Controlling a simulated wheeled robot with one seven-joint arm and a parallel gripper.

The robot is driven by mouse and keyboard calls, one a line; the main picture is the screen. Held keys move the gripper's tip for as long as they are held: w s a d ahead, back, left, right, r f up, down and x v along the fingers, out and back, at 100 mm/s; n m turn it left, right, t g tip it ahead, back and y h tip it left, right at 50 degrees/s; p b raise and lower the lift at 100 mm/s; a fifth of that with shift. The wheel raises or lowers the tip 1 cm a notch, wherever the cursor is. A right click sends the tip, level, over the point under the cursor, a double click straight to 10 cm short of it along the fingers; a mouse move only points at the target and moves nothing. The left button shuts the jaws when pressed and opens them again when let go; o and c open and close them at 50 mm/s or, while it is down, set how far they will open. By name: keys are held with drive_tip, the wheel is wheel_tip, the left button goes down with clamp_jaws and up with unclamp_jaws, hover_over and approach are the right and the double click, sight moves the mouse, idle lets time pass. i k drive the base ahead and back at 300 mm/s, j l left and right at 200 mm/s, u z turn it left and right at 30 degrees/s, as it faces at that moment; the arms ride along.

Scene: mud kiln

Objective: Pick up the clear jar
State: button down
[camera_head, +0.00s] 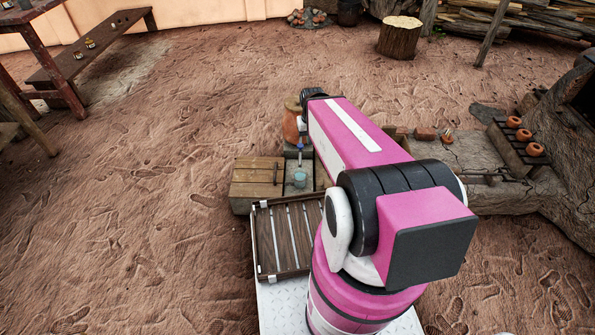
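I cannot pick out the clear jar with certainty. A small pale blue-green, see-through-looking vessel (300,175) stands near the picture's middle, on a grey surface beside a wooden box. It is too small to tell whether it is a jar. Several tiny jar-like items (90,43) stand on the long bench at the upper left. My pink arm reaches forward from the lower middle, and its far end is a dark joint.
A wooden box (257,177) and an orange-brown pot (292,120) stand by the vessel. A slatted wooden tray (285,232) lies in front. Clay pots (534,149) sit on the mud kiln (550,190) at right. Bare earth at left is clear.

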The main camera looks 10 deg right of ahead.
sight(299, 173)
drive_tip(key=k+j+z, duration=0.2)
drive_tip(key=j, duration=0.15)
drive_tip(key=j+z, duration=0.15)
drive_tip(key=j, duration=0.15)
drive_tip(key=k+j+z, duration=0.2)
drive_tip(key=j+z, duration=0.3)
drive_tip(key=j, duration=0.35)
drive_tip(key=j+z, duration=0.35)
drive_tip(key=j, duration=0.25)
drive_tip(key=k+j+z, duration=0.1)
drive_tip(key=j+z, duration=0.2)
drive_tip(key=j, duration=0.35)
